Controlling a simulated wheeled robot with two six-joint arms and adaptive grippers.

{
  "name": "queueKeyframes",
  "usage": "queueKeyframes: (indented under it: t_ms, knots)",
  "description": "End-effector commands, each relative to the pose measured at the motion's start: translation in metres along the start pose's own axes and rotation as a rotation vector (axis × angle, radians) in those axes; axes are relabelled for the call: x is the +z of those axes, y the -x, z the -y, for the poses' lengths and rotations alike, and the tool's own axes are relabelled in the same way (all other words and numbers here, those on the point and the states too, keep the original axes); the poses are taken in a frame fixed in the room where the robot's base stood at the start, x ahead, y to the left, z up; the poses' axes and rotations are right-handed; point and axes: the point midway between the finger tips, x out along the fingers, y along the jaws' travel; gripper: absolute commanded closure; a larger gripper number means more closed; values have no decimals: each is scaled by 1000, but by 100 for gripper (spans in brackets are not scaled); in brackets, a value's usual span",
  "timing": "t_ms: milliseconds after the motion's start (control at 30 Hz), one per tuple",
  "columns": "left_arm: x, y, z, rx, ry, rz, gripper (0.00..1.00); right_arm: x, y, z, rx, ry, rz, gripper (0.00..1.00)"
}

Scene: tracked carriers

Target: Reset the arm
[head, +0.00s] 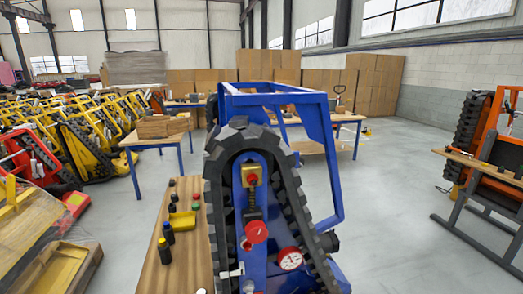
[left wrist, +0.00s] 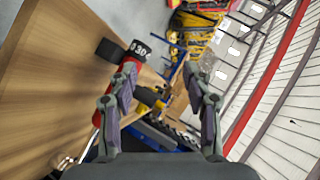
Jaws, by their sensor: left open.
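A blue tracked carrier (head: 322,150) with a black rubber track (head: 285,190) stands in the middle of the head view. On its front are a brass block with a red button (head: 252,176), a spring, a red round knob (head: 256,232) and a white-faced gauge (head: 290,259). A small pale lever-like part (head: 230,272) sits low on the left. I cannot tell which part is the arm. My left gripper (left wrist: 160,72) is open, its fingers apart with no object gripped. Beyond its left finger is a black-capped red item (left wrist: 136,50). My right gripper is not in view.
A wooden bench (head: 152,270) left of the carrier holds bottles (head: 165,250) and coloured buttons. Rows of yellow machines (head: 90,135) fill the left. An orange machine (head: 500,115) and bench stand right. Grey floor (head: 395,190) is clear between.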

Motion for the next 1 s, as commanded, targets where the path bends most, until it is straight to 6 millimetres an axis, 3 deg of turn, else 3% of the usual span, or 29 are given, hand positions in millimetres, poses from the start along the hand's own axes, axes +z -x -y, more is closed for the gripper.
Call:
queueKeyframes:
  t_ms: [267, 500, 733, 1000]
  knots:
    - [47, 45, -47, 312, 221, 115, 50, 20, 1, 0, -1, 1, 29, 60]
    - [72, 106, -86, 601, 339, 214, 50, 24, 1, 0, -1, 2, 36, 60]
    - [87, 171, -109, 848, 381, 296, 50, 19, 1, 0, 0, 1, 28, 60]
    - [107, 122, -176, 853, 375, 333, 50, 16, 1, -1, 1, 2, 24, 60]
